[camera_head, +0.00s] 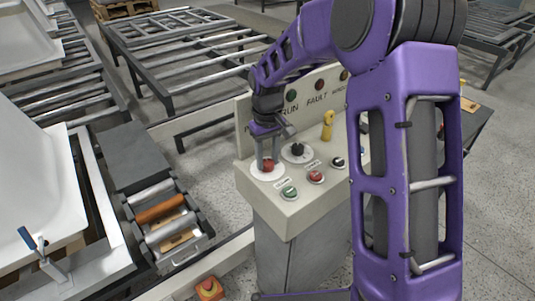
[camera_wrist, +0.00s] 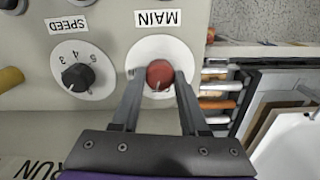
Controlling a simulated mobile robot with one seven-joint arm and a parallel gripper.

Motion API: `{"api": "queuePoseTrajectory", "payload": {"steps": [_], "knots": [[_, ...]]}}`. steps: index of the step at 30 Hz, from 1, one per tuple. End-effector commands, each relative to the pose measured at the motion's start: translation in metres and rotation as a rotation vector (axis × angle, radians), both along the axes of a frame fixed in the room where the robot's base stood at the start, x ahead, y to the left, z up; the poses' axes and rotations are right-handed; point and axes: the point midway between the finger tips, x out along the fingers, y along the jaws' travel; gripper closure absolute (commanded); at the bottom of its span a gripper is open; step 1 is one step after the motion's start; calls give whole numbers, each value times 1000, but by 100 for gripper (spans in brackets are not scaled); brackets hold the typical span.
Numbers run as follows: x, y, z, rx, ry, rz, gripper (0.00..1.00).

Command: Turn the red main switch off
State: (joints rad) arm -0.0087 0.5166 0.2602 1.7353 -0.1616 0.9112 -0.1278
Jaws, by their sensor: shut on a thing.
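The red main switch (camera_wrist: 160,74) is a round red knob on a white disc under the label MAIN in the wrist view. In the head view the red switch (camera_head: 268,165) sits at the left end of the sloped control panel. My gripper (camera_wrist: 160,80) has one finger on each side of the red knob and is shut on it. In the head view my gripper (camera_head: 267,158) comes down on the switch from above. The knob's pointer mark is hard to make out, so I cannot tell its setting.
The black speed dial (camera_wrist: 78,77) is beside the switch. The control panel (camera_head: 262,198) also bears a green button (camera_head: 289,192), a red button (camera_head: 316,177) and a yellow lever (camera_head: 327,124). A red emergency button (camera_head: 208,288) is low in front.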

Motion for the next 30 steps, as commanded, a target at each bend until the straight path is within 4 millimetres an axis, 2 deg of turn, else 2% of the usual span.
{"api": "queuePoseTrajectory", "payload": {"steps": [6, 15, 30], "knots": [[0, 0, 2, 1, -1, 169, 100], [1, 0, 1, 0, -2, 319, 100], [1, 0, 1, 1, -4, 370, 100]]}}
